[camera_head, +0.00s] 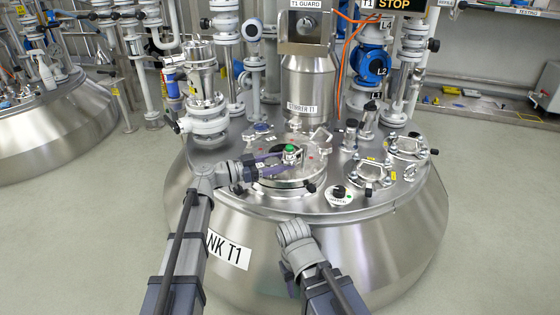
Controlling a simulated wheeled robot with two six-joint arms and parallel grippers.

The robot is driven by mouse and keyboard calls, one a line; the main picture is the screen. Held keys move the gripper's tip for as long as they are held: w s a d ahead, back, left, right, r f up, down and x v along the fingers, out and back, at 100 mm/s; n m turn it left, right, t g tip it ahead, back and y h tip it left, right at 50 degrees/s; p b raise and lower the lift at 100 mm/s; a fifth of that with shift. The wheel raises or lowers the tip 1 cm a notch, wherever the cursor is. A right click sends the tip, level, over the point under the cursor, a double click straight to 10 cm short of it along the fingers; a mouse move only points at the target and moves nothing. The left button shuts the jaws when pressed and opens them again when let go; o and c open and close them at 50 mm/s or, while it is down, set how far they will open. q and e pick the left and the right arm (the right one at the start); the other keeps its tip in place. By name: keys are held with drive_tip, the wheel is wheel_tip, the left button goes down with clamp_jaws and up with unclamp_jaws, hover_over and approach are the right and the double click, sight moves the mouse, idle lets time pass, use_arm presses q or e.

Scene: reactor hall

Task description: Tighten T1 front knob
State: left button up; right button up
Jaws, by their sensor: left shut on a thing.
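Tank T1 is a large steel vessel (350,255) with a round lid (290,182) on its top. A knob with a green top (290,149) stands upright at the lid. My left gripper (279,157), with purple fingers, reaches in from the left over the lid and is shut at this knob. The fingers partly hide its lower part, so the exact contact is hard to see. A black knob (310,188) sits at the lid's front right edge, apart from the gripper.
A black dial (339,191) on a white plate sits right of the lid. Handled hatches (371,172) stand further right. The stirrer column (308,85) and pipes with a blue valve (371,65) rise behind. The floor on the right is clear.

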use_arm(q)
drive_tip(key=shift+s+m+g+h, duration=0.15)
drive_tip(key=shift+m+g+h, duration=0.25)
drive_tip(key=shift+m+g, duration=0.85)
drive_tip(key=shift+r+g, duration=0.1)
drive_tip(key=shift+g, duration=0.25)
drive_tip(key=o, duration=1.4)
drive_tip(key=shift+s, duration=0.1)
drive_tip(key=shift+c, duration=0.2)
drive_tip(key=s+a, duration=0.1)
drive_tip(key=a, duration=0.6)
drive_tip(key=shift+a, duration=0.3)
